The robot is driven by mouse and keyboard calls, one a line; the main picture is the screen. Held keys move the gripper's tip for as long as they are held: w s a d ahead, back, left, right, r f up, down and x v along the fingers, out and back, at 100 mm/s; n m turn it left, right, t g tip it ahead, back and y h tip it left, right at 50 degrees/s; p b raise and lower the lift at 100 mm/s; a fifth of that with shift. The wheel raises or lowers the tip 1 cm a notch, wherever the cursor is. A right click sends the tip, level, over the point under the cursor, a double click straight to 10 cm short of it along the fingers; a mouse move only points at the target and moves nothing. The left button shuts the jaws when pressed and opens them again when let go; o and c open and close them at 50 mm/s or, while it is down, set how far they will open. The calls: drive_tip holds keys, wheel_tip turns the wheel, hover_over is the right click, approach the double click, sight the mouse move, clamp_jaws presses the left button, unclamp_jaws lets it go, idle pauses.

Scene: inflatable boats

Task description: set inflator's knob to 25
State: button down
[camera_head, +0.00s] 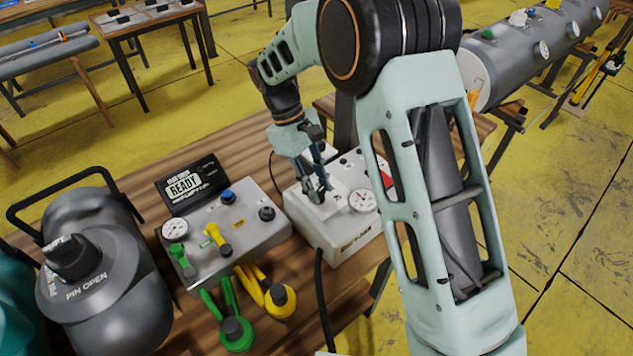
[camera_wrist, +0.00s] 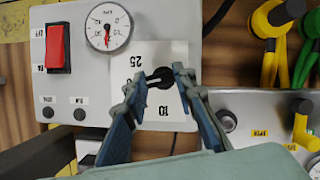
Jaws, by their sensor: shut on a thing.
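The inflator (camera_head: 336,236) is a light grey box on the wooden table, under my gripper (camera_head: 318,190). In the wrist view its black knob (camera_wrist: 160,79) sits on a white dial plate (camera_wrist: 150,58) printed with 25 and 10, both upside down in this view. The fingertips of my gripper (camera_wrist: 160,76) are shut on the knob from both sides. A pale mark on the knob shows between them, towards the left, but its exact setting is hard to read. My gripper hides the knob in the head view.
The inflator carries a round gauge (camera_wrist: 108,27) and a red switch (camera_wrist: 57,47). A grey control box (camera_head: 230,235) with a READY display (camera_head: 184,185) stands beside it. Green (camera_head: 235,332) and yellow (camera_head: 279,298) hose fittings and a dark grey canister (camera_head: 105,300) are to the left.

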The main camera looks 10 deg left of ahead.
drive_tip(key=m, duration=0.2)
drive_tip(key=m+g+y, duration=0.1)
drive_tip(key=m, duration=0.1)
drive_tip(key=shift+w+d+r+m+p, duration=0.1)
drive_tip(key=shift+w+d+m+p, duration=0.05)
drive_tip(key=shift+m+p, duration=0.2)
drive_tip(key=shift+d+m+g+y, duration=0.1)
drive_tip(key=shift+m+g+y, duration=0.25)
drive_tip(key=shift+m, duration=0.7)
drive_tip(key=shift+m+g+y, duration=0.25)
drive_tip(key=shift+m+y, duration=0.2)
drive_tip(key=shift+m, duration=0.55)
drive_tip(key=c, duration=1.6)
unclamp_jaws()
drive_tip(key=v, duration=1.2)
